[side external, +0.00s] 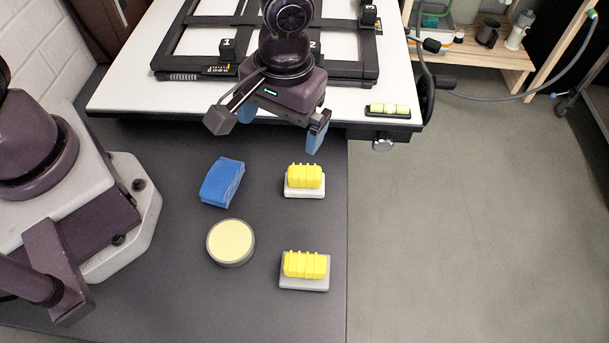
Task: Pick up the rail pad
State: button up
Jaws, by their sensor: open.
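No label marks which thing is the rail pad, and I cannot tell for certain which it is. On the dark mat are a blue soft-looking block (222,182), a round pad with a pale yellow top and grey rim (231,242), a yellow ribbed piece on a white base (304,177), and a larger yellow ribbed piece on a grey base (305,265). My gripper (282,127) is open and empty, with blue-tipped fingers spread. It is near the front edge of the white board, behind these items in the picture and apart from them.
The white enlarger baseboard (130,88) carries a black frame easel (185,45) and a yellow-green level vial (388,110). A black knob (444,83) and hose are at its right. The dark mat (180,300) has free room around the items. A wooden shelf (480,58) stands at back right.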

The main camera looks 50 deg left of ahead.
aim_at(304, 171)
jog(key=f+n, duration=0.1)
jog(key=f, duration=0.3)
jog(key=w+d+f+n, duration=0.1)
jog(key=f+n, duration=0.1)
jog(key=f, duration=0.3)
jog(key=w+d+f+n, duration=0.1)
jog(key=f+n, duration=0.1)
jog(key=f, duration=0.3)
jog(key=shift+w+t, duration=0.25)
jog(key=shift+t, duration=0.15)
jog(key=c, duration=1)
